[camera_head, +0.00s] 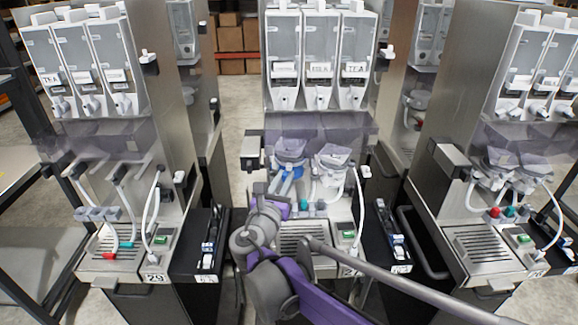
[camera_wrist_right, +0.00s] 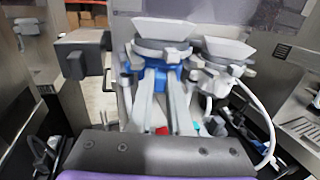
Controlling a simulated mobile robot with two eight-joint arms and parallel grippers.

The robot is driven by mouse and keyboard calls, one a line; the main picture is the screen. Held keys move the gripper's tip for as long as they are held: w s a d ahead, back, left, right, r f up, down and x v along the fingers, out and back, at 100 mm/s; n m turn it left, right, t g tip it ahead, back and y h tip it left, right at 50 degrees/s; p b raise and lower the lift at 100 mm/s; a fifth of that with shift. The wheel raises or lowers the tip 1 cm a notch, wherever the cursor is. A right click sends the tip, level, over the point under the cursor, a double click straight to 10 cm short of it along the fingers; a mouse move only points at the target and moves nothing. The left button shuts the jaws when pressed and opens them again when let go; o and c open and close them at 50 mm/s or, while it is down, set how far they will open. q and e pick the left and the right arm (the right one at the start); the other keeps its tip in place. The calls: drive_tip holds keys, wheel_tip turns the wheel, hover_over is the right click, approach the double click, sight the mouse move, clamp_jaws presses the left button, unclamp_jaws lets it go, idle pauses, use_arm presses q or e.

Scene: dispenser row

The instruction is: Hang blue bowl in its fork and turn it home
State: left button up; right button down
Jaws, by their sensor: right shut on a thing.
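The blue bowl has a pale funnel-like top over a blue lower part. It is at the left front of the middle dispenser in the head view (camera_head: 291,172) and at upper centre in the wrist view (camera_wrist_right: 158,75). My right gripper (camera_wrist_right: 161,92) is shut on its blue part from the front; the gripper also shows in the head view (camera_head: 279,192). The bowl looks about upright, under the left canister. The fork is hidden behind bowl and gripper, so I cannot tell whether the bowl is seated. My left gripper is not in view.
A second pale bowl (camera_head: 331,162) hangs close to the right, with a white hose (camera_head: 359,205) beside it. A grey box (camera_head: 249,150) juts out on the left. Below are red and teal outlets and a drip tray (camera_head: 303,240). Similar dispensers stand at both sides.

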drive_tip(key=shift+w+f, duration=0.15)
drive_tip(key=shift+f, duration=0.1)
idle(0.6)
drive_tip(key=m+h, duration=0.1)
drive_tip(key=a+g+h, duration=0.1)
drive_tip(key=shift+w+m+h, duration=0.15)
drive_tip(key=shift+m+h, duration=0.15)
drive_tip(key=shift+m, duration=0.1)
drive_tip(key=shift+w+a+m+g+h, duration=0.1)
drive_tip(key=shift+a+m+g+h, duration=0.05)
drive_tip(key=shift+m+g+h, duration=0.45)
